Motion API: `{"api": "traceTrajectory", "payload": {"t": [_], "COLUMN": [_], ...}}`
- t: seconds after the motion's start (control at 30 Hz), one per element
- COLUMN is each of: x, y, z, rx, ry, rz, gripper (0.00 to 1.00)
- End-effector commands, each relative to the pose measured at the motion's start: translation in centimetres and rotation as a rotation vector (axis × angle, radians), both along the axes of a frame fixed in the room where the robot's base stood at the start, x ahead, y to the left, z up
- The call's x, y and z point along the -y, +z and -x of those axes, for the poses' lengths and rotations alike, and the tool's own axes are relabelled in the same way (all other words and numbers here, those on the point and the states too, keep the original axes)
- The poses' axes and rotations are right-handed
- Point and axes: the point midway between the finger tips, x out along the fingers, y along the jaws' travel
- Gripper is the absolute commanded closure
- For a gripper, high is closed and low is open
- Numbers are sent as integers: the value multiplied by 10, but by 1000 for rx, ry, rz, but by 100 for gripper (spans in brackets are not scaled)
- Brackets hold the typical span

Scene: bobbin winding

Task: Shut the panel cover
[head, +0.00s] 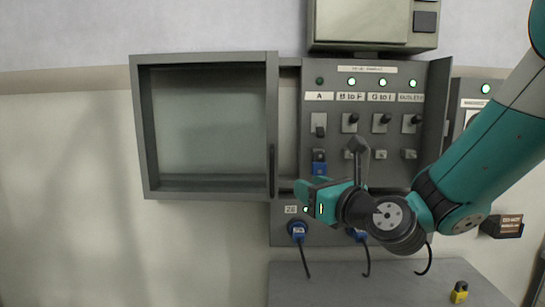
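The panel cover (205,189) is a grey frame around a clear pane, at the left in the head view. It stands off to the left of the switch panel (365,98), so the switches are uncovered. A dark upright handle (272,170) is on the cover's right edge. My gripper (357,150) is in front of the lower middle of the panel, right of the handle and apart from it. Its grey finger part points up; whether the fingers are open or shut is not clear. My wrist hides part of the panel's lower edge.
Switches with labels and green lamps (351,82) fill the panel. A blue padlock (319,163) hangs below the left switch. Blue plugs with cables (297,230) sit below. A yellow padlock (459,292) lies on the grey shelf (330,289). A box (375,22) is above.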

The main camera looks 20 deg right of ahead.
Motion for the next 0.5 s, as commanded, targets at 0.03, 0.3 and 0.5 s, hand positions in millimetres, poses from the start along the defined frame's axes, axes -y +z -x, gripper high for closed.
{"api": "traceTrajectory", "payload": {"t": [0.03,0.3,0.5], "x": [-3,-8,-18], "y": [5,5,8], "z": [-5,-23,-57], "rx": [-6,-5,0], "ry": [9,10,5], "rz": [-2,-3,2], "gripper": [61,61,61]}}
